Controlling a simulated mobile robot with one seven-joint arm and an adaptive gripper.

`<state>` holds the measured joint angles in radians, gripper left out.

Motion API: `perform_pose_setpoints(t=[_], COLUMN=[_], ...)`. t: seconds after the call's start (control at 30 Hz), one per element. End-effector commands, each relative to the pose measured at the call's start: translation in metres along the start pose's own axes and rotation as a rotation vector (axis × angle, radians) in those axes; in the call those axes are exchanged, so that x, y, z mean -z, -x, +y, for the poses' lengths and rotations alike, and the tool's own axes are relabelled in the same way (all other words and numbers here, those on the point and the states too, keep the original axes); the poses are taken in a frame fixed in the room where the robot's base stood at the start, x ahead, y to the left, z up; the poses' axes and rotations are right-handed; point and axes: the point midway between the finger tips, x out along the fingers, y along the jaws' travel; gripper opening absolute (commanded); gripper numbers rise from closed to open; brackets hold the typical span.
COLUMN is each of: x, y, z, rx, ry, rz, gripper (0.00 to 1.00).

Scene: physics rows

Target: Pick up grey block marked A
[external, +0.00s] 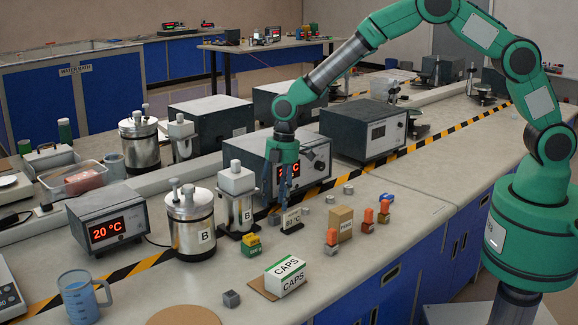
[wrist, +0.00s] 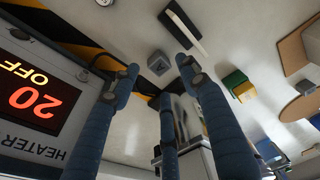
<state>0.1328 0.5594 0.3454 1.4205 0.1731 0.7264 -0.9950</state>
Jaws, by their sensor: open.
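A small grey block (wrist: 158,62) with a dark mark that looks like an A lies on the bench in the wrist view, beyond my fingertips and between them in the picture. A small grey block in the external view (external: 275,219), left of the small sign, appears to be the same one; its mark is not readable there. My gripper (external: 283,192) points down above the bench in front of the heater. Its blue fingers are spread apart and empty in the wrist view (wrist: 158,76). I see no contact with the block.
The heater (wrist: 35,100) stands close on one side. A small upright sign (external: 292,220), yellow-green blocks (external: 251,245) and a metal vessel marked B (external: 237,200) are near. Other grey blocks, a brown box (external: 340,223) and a CAPS carton (external: 285,276) stand around. Striped tape (external: 400,152) crosses the bench.

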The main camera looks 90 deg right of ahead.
Motion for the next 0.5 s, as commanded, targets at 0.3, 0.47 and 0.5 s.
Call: perform_pose_setpoints(t=[0.3, 0.47, 0.5], x=[0.000, 0.000, 0.000], y=[-0.012, -0.031, -0.036], z=[0.000, 0.001, 0.002], rx=[0.001, 0.001, 0.002], ry=[0.000, 0.000, 0.000], rz=[-0.001, -0.001, -0.002], gripper=[0.45, 0.45, 0.45])
